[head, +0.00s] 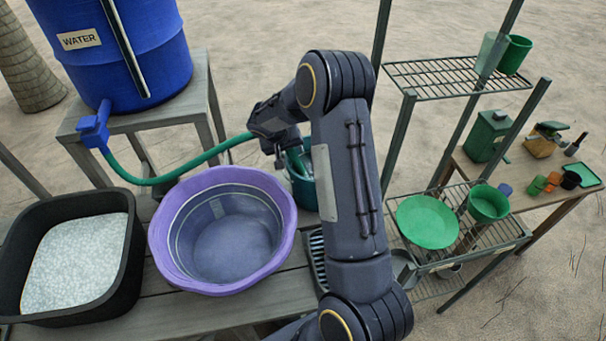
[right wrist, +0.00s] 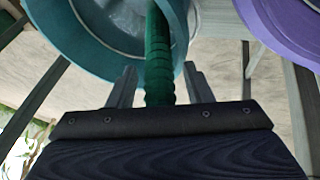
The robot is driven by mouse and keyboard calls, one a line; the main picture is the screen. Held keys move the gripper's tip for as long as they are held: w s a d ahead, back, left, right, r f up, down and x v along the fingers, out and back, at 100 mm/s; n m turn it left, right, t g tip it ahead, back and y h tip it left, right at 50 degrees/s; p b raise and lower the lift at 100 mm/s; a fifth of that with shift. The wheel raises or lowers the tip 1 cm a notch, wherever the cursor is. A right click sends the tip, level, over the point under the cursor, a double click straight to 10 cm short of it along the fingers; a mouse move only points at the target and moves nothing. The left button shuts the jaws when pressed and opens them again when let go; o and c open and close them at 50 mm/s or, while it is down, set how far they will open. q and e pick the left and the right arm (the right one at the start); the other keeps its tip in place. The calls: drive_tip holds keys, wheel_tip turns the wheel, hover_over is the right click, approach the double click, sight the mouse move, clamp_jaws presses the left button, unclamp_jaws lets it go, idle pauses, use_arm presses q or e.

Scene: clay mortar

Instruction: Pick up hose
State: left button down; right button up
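The green hose (head: 205,155) runs from the blue tap (head: 95,130) on the water barrel, behind the purple basin, to the teal bucket (head: 305,188). Its ribbed dark green end (right wrist: 158,60) also shows in the right wrist view, hanging over the teal bucket (right wrist: 105,52). My right gripper (head: 283,158) is at this end, partly hidden behind my arm in the head view. In the right wrist view, its two fingers (right wrist: 160,88) stand on either side of the hose, with a visible gap at each side. My left gripper is not in view.
A purple basin (head: 280,205) and a black tub (head: 122,285) with whitish contents stand on the wooden table (head: 160,318). The blue water barrel (head: 150,50) stands behind. A metal rack (head: 470,85) with green dishes is on the right. My arm crosses the middle.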

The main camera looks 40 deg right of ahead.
drive_tip(key=c, duration=0.8)
wheel_tip(320, 180, up, 10)
drive_tip(key=shift+f+b, duration=0.2)
drive_tip(key=shift+b, duration=0.65)
drive_tip(key=a+r+p, duration=0.1)
drive_tip(key=r+p, duration=0.1)
drive_tip(key=r, duration=0.1)
drive_tip(key=w+r+p, duration=0.1)
drive_tip(key=r+p, duration=0.1)
drive_tip(key=r, duration=0.1)
drive_tip(key=a+r+p, duration=0.1)
drive_tip(key=r, duration=0.3)
drive_tip(key=shift+w+a+p, duration=0.35)
drive_tip(key=shift+w+p, duration=0.05)
